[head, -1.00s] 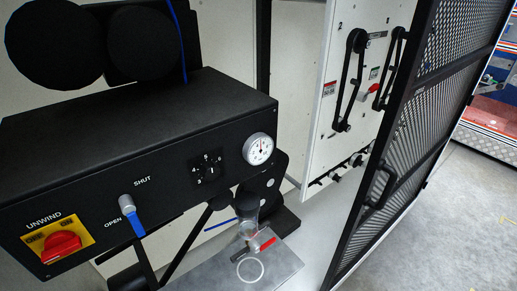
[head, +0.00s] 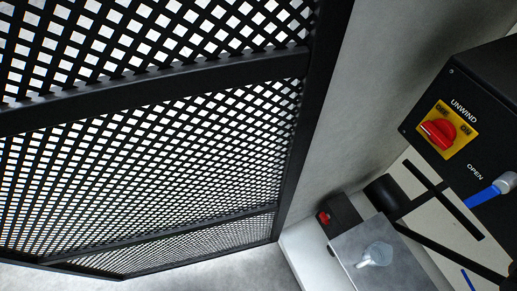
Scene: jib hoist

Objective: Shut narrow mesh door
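A black mesh panel (head: 150,93) in a black frame with crossbars fills the left and middle of the head view, very close. It stands to the left of the black control box. I cannot tell whether it is the narrow mesh door or another one. No handle shows on the visible part, and its top and left edges are cut off. My gripper is not in view.
The black control box (head: 478,150) at the right carries a red UNWIND knob (head: 437,133) on a yellow plate and a blue-tipped lever (head: 490,190). Grey floor (head: 190,272) shows at the bottom.

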